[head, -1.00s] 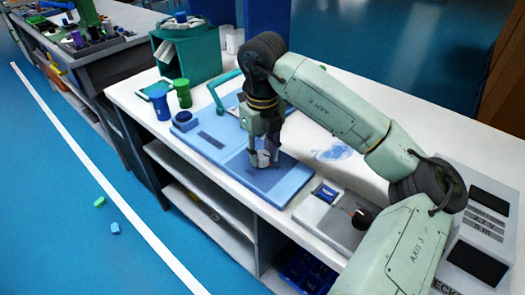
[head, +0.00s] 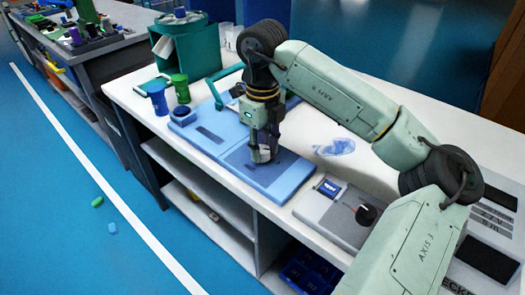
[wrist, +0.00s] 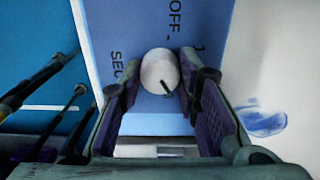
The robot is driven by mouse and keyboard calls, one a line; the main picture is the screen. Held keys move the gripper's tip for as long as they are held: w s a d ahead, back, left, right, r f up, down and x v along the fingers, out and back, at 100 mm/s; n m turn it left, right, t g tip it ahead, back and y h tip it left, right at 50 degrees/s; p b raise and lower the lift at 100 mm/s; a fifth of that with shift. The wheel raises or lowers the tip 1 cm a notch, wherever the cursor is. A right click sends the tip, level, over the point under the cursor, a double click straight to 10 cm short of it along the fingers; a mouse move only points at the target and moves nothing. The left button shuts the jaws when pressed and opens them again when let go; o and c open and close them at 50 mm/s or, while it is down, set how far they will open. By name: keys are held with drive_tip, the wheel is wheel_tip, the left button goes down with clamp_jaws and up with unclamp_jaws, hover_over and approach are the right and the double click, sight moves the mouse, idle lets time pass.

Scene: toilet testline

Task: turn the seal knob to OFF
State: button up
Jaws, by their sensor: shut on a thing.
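The seal knob (wrist: 158,70) is a round white knob with a black pointer line, seen in the wrist view between the fingers. The pointer slants toward the lower right of that picture. The word OFF and a partly hidden second word are printed sideways on the blue panel (wrist: 125,30) around it. My gripper (wrist: 158,85) is shut on the knob, with a dark finger on either side. In the head view my gripper (head: 262,157) points down at the front part of the blue panel (head: 225,160) and largely hides the knob.
A blue cup (head: 158,100) and a green cup (head: 180,90) stand left of the panel. A grey box with a black knob (head: 366,214) is to the right. A clear bluish patch (head: 338,147) lies behind on the white bench.

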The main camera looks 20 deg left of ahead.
drive_tip(key=n+b, duration=0.3)
drive_tip(key=n, duration=0.3)
drive_tip(key=shift+f+n, duration=0.1)
drive_tip(key=shift+n, duration=0.2)
drive_tip(key=n, duration=0.3)
drive_tip(key=shift+n+b, duration=0.3)
drive_tip(key=n, duration=0.3)
drive_tip(key=shift+n, duration=0.3)
drive_tip(key=n, duration=1.3)
drive_tip(key=o, duration=1.2)
drive_tip(key=shift+c, duration=0.2)
